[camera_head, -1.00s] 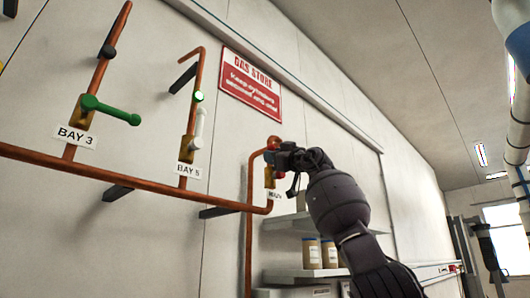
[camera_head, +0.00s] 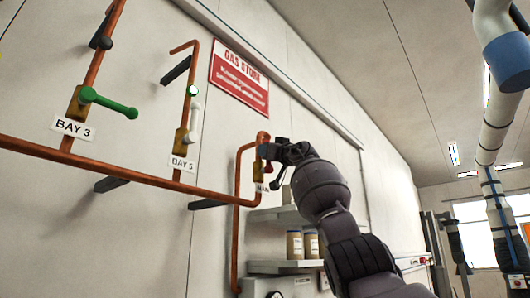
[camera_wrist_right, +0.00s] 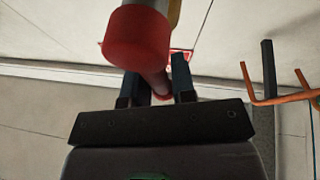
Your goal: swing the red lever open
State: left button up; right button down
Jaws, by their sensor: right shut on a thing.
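The red lever's thick rounded end (camera_wrist_right: 137,38) fills the upper middle of the right wrist view. Its narrower shaft runs down between the two fingers of my right gripper (camera_wrist_right: 158,78), which is shut on it. In the head view my right gripper (camera_head: 268,152) is at the valve of the right-hand copper pipe, above the label that reads MAIN (camera_head: 261,187). There the gripper and wrist hide the lever, so its angle cannot be told. My left gripper is not in view.
A green lever (camera_head: 108,103) marks BAY 3 and a white lever (camera_head: 195,122) marks BAY 5. A copper pipe (camera_head: 110,172) runs along the wall. A red sign (camera_head: 239,83) hangs above.

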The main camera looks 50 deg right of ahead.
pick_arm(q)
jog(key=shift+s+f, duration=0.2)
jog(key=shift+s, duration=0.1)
pick_arm(e)
jog(key=shift+s+r, duration=0.1)
jog(key=shift+r, duration=0.1)
jog(key=c, duration=1.1)
grip_release()
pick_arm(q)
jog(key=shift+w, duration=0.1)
pick_arm(e)
jog(key=shift+f, duration=0.1)
jog(key=shift+f, duration=0.1)
pick_arm(q)
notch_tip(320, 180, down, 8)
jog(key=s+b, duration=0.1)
jog(key=b, duration=0.6)
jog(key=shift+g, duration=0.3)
pick_arm(e)
jog(key=v, duration=1)
jog(key=shift+s+a, duration=0.1)
jog(key=shift+s, duration=0.25)
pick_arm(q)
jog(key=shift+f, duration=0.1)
